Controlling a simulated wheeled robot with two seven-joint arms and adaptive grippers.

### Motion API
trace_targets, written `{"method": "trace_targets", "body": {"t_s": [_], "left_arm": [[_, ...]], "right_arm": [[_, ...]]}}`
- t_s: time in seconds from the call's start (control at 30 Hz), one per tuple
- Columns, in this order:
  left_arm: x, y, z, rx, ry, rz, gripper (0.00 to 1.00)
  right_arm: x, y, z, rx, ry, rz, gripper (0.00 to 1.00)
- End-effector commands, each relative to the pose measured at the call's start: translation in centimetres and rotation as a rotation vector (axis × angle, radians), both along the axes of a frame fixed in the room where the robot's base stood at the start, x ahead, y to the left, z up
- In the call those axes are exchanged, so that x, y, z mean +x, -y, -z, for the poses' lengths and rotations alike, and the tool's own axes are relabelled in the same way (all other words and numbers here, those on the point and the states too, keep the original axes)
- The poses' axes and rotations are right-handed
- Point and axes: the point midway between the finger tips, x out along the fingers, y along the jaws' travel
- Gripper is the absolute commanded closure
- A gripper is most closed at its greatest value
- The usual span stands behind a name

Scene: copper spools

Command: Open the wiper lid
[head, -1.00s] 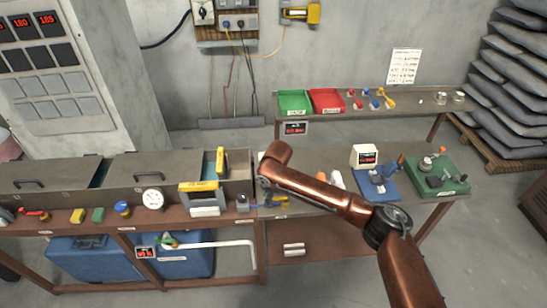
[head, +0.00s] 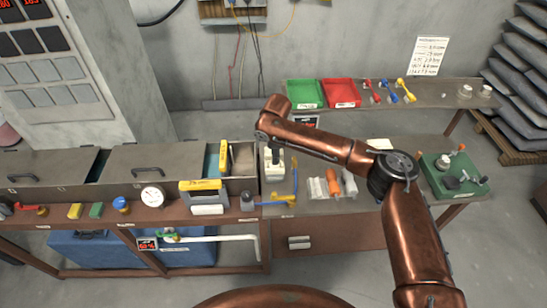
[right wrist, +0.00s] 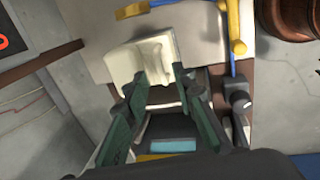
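A cream block-like box (head: 281,162) stands at the left end of the right-hand table, beside the tank. I take it for the wiper, but no label shows. In the right wrist view the cream box (right wrist: 130,65) has a raised, rounded part on its top face. I cannot tell where its lid parts from its body. My right gripper (head: 272,157) points down at the box in the head view. In the right wrist view its two green fingers (right wrist: 149,82) are apart, with the tips at the box's near edge; contact is unclear. My left gripper is not in view.
A blue-and-yellow tool (head: 280,200) lies close to the box. An orange-handled tool (head: 332,182) and pale cylinders lie to its right. The tank (head: 150,172) with yellow-framed parts adjoins on the left. Green (head: 303,94) and red (head: 340,93) trays sit on the back shelf.

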Motion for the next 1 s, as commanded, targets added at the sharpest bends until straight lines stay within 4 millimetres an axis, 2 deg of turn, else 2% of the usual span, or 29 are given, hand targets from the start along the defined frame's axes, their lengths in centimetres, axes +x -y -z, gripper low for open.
{"method": "trace_targets", "body": {"t_s": [0.1,0.2,0.33,0.47,0.53,0.9,1.0], "left_arm": [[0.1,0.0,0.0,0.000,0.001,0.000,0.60],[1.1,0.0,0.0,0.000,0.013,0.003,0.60],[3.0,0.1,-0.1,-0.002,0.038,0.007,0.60],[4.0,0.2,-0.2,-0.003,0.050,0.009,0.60],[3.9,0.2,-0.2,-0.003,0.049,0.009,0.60],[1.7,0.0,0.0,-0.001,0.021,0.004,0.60],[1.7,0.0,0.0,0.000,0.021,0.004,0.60]], "right_arm": [[0.3,-0.1,1.5,0.000,0.000,-0.001,0.76],[0.4,-0.1,2.2,0.000,0.000,-0.002,0.76],[0.5,-0.2,2.6,0.000,0.001,-0.003,0.76],[0.5,-0.3,2.6,0.000,0.001,-0.004,0.76],[0.5,-0.3,2.6,0.000,0.001,-0.005,0.76],[0.5,-0.4,2.5,0.000,0.001,-0.005,1.00],[0.5,-0.4,2.5,0.000,0.001,-0.005,1.00]]}}
